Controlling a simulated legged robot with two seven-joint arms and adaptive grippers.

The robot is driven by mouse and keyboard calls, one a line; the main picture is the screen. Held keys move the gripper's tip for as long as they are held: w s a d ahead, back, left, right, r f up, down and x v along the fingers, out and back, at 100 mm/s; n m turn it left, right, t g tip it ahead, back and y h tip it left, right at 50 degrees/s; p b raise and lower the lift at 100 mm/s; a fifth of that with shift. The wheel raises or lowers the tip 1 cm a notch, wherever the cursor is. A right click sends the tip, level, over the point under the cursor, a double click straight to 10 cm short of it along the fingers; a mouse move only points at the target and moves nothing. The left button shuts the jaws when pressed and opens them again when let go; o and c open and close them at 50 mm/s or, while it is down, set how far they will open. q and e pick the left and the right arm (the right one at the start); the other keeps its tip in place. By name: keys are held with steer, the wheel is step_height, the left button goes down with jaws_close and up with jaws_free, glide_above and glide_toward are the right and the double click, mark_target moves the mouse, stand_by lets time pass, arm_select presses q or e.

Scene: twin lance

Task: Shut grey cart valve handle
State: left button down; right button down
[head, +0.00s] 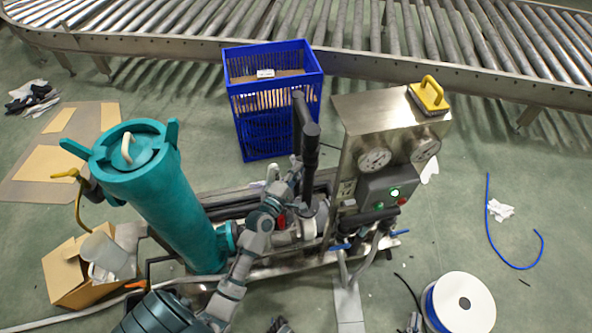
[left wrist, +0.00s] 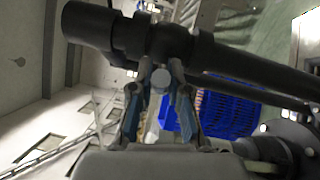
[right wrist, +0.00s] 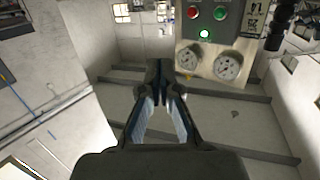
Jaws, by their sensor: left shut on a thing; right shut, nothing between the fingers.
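The cart (head: 325,262) carries a tall teal filter housing (head: 160,195), dark grey piping (head: 308,150) and a steel panel. My left gripper (head: 272,188) is at the piping in the cart's middle. In the left wrist view my left gripper (left wrist: 160,85) is shut on a small grey round-ended piece, seemingly the grey valve handle (left wrist: 161,76), just below the dark pipe (left wrist: 130,35). The fingers hide most of it, so its angle cannot be told. My right gripper (right wrist: 160,80) is shut and empty, apart from the panel behind it.
The control panel (head: 385,190) has two gauges and a lit green lamp. A blue crate (head: 268,135) stands behind the cart, before a roller conveyor (head: 380,65). A cardboard box (head: 75,285) is at left, and a white spool (head: 463,303) is at front right.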

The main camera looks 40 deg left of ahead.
arm_select(q)
steer(key=shift+f, duration=0.15)
steer(key=shift+f+m+t+b, duration=0.2)
steer(key=shift+m+t+b, duration=0.15)
steer(key=shift+b, duration=0.6)
steer(key=shift+d+r, duration=0.1)
steer(key=shift+r, duration=0.05)
steer(key=c, duration=1.5)
jaws_free()
steer(key=o, duration=0.4)
arm_select(e)
steer(key=r+t, duration=0.2)
steer(key=r, duration=0.1)
steer(key=r+t+y, duration=0.1)
steer(key=shift+a+r+t, duration=0.4)
